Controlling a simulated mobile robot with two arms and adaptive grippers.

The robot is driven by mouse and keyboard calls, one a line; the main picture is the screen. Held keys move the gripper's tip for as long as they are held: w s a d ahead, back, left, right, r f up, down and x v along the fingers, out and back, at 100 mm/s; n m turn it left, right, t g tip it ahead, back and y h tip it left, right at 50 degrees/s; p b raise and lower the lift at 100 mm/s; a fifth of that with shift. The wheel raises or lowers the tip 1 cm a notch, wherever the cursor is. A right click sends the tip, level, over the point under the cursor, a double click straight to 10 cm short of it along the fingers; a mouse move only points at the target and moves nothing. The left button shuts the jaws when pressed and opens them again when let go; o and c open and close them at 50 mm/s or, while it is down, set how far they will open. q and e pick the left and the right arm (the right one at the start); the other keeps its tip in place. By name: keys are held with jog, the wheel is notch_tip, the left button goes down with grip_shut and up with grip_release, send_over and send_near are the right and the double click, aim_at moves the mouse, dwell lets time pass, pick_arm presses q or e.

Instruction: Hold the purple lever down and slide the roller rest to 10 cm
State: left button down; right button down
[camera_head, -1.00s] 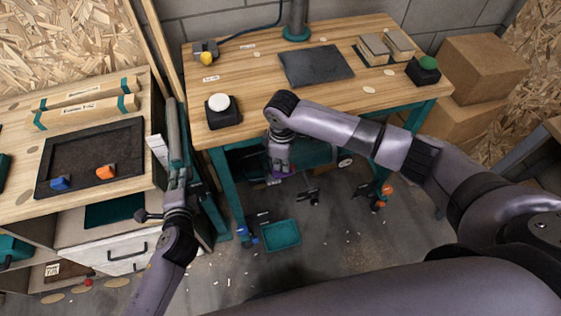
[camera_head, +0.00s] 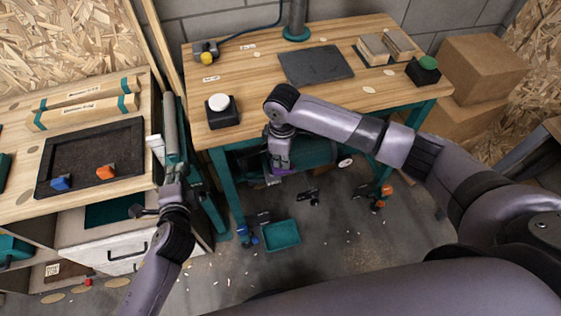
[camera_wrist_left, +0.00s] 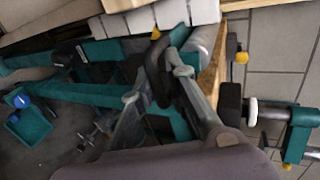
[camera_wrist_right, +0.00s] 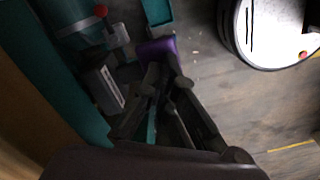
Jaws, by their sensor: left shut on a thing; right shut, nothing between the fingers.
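The purple lever (camera_head: 285,171) is under the front edge of the workbench. It also shows in the right wrist view (camera_wrist_right: 158,50). My right gripper (camera_head: 279,163) is shut and empty, with its fingertips at the lever; I cannot tell whether they touch it. The roller rest (camera_head: 170,125), a long grey roller on a teal frame, stands between the left cabinet and the workbench. My left gripper (camera_head: 171,178) is at the roller's near end. In the left wrist view its fingers (camera_wrist_left: 168,65) are shut around a dark part of the rest. The scale is not readable.
The workbench (camera_head: 300,95) carries a black box with a white button (camera_head: 219,104), a dark mat (camera_head: 316,64) and a green-button box (camera_head: 427,68). A teal tray (camera_head: 282,235) and loose tools lie on the floor. The left cabinet (camera_head: 100,225) stands close beside the rest.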

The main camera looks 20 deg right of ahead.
pick_arm(q)
jog(key=shift+s, duration=0.1)
pick_arm(e)
jog(key=shift+r, duration=2.7)
